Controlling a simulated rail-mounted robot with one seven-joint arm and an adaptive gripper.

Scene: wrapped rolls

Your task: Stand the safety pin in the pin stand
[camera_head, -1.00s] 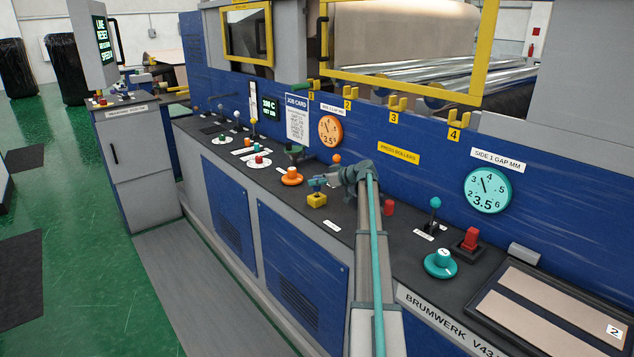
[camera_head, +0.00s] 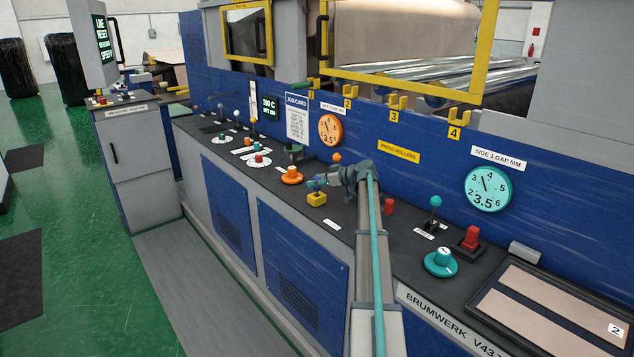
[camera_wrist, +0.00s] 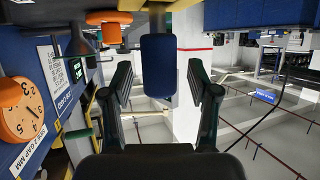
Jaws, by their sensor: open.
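The safety pin shows in the wrist view as a dark blue cylindrical grip (camera_wrist: 158,65), with a narrower grey part beyond it at the top of that upside-down picture. The yellow block of the pin stand (camera_head: 317,199) sits on the dark console top in the head view. The pin's grip appears upright above this block; how deep its lower end sits is hidden. My gripper (camera_head: 319,182) is just above the block. In the wrist view my gripper (camera_wrist: 160,82) is open, one finger on each side of the blue grip, with visible gaps.
An orange knob (camera_head: 291,176) stands left of the block, and a red cylinder (camera_head: 389,206) to its right. A teal knob (camera_head: 439,263) and a lever (camera_head: 434,213) stand farther right. The blue panel with an orange gauge (camera_head: 330,130) rises behind.

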